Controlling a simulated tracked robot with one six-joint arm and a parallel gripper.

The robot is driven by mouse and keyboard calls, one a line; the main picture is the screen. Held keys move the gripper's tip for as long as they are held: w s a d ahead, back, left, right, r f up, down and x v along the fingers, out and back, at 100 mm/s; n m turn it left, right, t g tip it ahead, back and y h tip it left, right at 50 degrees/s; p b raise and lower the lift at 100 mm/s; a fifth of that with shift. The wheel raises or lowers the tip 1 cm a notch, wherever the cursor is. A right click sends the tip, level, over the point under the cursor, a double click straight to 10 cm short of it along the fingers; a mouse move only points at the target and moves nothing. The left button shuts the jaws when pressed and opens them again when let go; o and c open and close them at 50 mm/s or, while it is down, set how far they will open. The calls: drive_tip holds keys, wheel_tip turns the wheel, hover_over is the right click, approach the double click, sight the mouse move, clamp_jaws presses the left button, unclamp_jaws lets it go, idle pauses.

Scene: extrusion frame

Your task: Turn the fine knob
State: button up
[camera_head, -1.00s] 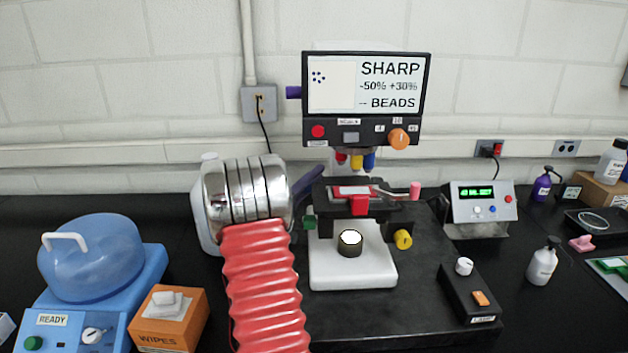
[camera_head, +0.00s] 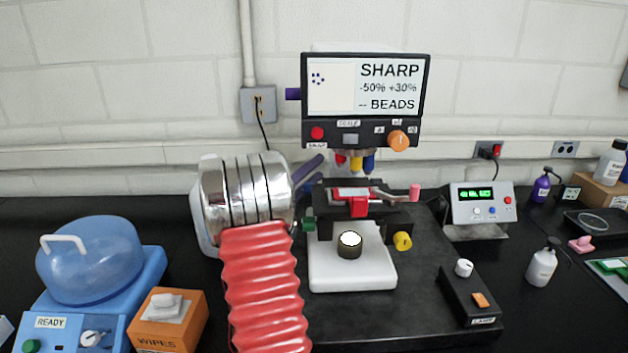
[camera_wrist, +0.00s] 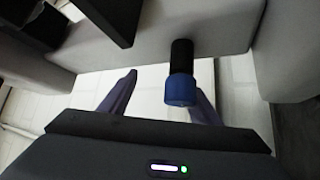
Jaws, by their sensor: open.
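A blue knob (camera_wrist: 181,90) on a dark shaft shows in the wrist view. My gripper (camera_wrist: 162,85) is open, with its two purple fingers on either side of the knob in that picture. The knob looks closer to the right finger; I cannot tell whether they touch. In the head view my gripper (camera_head: 320,166) is at the left rear of the microscope, by its stage (camera_head: 352,192). The blue knob cannot be made out clearly there. A green knob (camera_head: 308,224) and a yellow knob (camera_head: 403,241) sit on the microscope's sides. The monitor (camera_head: 366,98) reads "SHARP -50% +30%, -- BEADS".
A blue domed machine (camera_head: 90,260) and an orange wipes box (camera_head: 168,322) stand at the left. A control box (camera_head: 482,208), a black lamp box (camera_head: 470,295) and a white bottle (camera_head: 541,265) stand at the right. A grey microscope body (camera_wrist: 225,30) is close in the wrist view.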

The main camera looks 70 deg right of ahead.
drive_tip(key=o, duration=0.9)
wheel_tip(320, 180, up, 7)
drive_tip(key=shift+f, duration=0.1)
drive_tip(key=shift+o, duration=0.2)
drive_tip(key=shift+r, duration=0.55)
drive_tip(key=shift+a+r, duration=0.15)
drive_tip(key=shift+r, duration=0.05)
drive_tip(key=c, duration=0.8)
drive_tip(key=shift+s+f, duration=0.15)
drive_tip(key=shift+f, duration=0.05)
drive_tip(key=shift+c, duration=0.7)
drive_tip(key=shift+f, duration=0.1)
